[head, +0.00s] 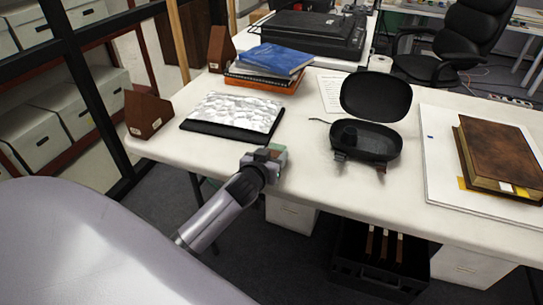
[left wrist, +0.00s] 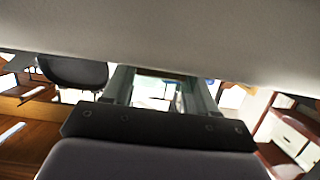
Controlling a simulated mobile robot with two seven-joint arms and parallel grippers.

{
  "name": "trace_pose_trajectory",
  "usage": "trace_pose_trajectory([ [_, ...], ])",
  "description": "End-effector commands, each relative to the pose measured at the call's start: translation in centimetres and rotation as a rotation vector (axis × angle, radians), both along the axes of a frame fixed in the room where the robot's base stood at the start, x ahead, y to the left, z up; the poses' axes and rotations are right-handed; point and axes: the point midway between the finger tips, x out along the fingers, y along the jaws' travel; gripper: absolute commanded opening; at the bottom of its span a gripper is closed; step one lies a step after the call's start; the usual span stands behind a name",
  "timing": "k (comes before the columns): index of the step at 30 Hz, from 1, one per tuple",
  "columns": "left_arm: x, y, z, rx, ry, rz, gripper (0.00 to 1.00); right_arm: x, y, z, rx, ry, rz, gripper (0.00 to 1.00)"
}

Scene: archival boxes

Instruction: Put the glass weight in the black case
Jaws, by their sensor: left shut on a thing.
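The black case (head: 378,143) stands open on the white table, its lid (head: 376,97) raised at the back. A small dark round shape shows inside its left part. My left gripper (head: 268,158) is at the table's front edge, left of the case and apart from it. It is shut on a pale greenish, see-through block, which I take for the glass weight (head: 281,154); the fingers hide much of it. In the left wrist view the fingers (left wrist: 160,92) stand on both sides of a pale thing, shown only partly. My right gripper is not in view.
A crinkled silvery sheet on a black folder (head: 232,116) lies to the left, with stacked books (head: 270,62) behind. A brown book (head: 505,152) on a white board (head: 438,165) is at the right. The table (head: 310,185) is clear between gripper and case.

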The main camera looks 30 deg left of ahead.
Motion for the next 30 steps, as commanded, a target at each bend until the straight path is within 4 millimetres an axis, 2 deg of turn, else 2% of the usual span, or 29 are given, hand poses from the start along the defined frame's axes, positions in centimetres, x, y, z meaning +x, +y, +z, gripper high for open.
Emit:
trace_pose_trajectory([
  [8, 0.1, 0.0, -0.3, 0.001, -0.003, 0.0, 0.18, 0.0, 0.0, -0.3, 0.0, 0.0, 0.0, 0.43],
  [9, 0.0, 0.0, -0.3, 0.0, 0.0, 0.0, 0.7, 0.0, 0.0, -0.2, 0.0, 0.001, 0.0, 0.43],
  [10, 0.0, 0.0, -0.3, 0.0, 0.0, 0.0, 0.8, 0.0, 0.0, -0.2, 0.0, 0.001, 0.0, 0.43],
  [11, 0.0, 0.0, -0.3, 0.0, 0.0, 0.0, 0.83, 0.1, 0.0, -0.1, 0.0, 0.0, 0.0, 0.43],
  [23, 0.0, 0.0, -0.5, 0.003, 0.001, -0.001, 0.83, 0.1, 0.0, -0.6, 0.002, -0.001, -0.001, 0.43],
  [30, -2.9, -0.9, 0.3, -0.004, 0.002, 0.0, 0.83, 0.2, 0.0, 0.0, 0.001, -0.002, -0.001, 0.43],
])
